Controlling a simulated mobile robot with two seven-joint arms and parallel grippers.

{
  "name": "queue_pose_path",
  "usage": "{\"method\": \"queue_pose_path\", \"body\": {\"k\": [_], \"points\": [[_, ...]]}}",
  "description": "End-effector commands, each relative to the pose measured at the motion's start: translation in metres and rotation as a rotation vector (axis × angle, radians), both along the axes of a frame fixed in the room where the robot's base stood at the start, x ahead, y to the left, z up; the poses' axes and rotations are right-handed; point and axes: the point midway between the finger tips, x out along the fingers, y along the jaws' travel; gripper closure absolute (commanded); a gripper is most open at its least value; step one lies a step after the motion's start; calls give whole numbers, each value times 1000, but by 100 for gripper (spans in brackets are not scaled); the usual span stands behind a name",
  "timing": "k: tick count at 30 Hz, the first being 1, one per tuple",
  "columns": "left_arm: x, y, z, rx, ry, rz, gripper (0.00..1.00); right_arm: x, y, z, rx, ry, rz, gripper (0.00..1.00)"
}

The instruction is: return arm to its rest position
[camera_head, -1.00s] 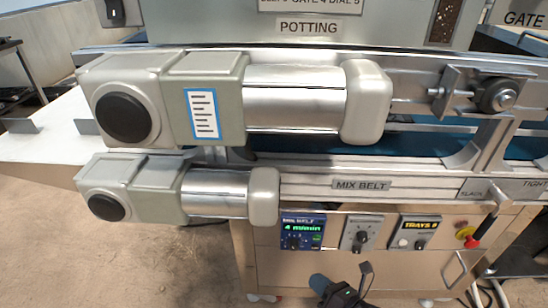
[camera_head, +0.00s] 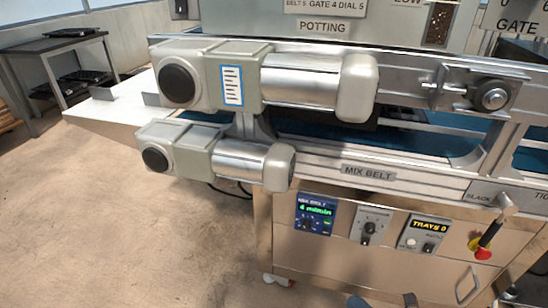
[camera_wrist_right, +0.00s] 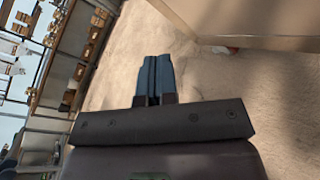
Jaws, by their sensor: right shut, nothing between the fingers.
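My right gripper (camera_wrist_right: 153,78) shows in the right wrist view with its two blue fingers together and nothing between them. It points over bare floor, clear of the machine. In the head view only a small part of the right gripper (camera_head: 409,300) shows at the bottom edge, below the machine's control panel. My left gripper is in neither view.
The tray seeder has two motors (camera_head: 315,80) (camera_head: 240,160) sticking out at left and a MIX BELT rail (camera_head: 368,172). A dark table (camera_head: 60,50) stands far left. Floor (camera_head: 120,230) is open at left.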

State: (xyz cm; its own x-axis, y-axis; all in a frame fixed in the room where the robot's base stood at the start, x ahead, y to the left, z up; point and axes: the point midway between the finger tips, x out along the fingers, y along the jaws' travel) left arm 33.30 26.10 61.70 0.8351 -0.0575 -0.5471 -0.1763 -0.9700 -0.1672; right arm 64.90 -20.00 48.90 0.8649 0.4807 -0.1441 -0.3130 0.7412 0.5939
Motion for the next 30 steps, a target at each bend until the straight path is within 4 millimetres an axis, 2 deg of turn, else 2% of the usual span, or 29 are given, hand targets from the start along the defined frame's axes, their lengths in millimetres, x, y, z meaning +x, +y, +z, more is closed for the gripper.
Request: {"method": "queue_pose_path", "body": {"k": [3, 14, 25, 30], "points": [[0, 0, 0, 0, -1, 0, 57, 1, -3, 1, -7, -2, 1, 100], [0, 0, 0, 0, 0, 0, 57, 15, -77, 12, -186, -30, 45, 100], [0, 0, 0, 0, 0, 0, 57, 32, -144, 35, -359, -58, 88, 100], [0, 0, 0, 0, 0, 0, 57, -6, -139, 34, -178, 37, 19, 100]]}}
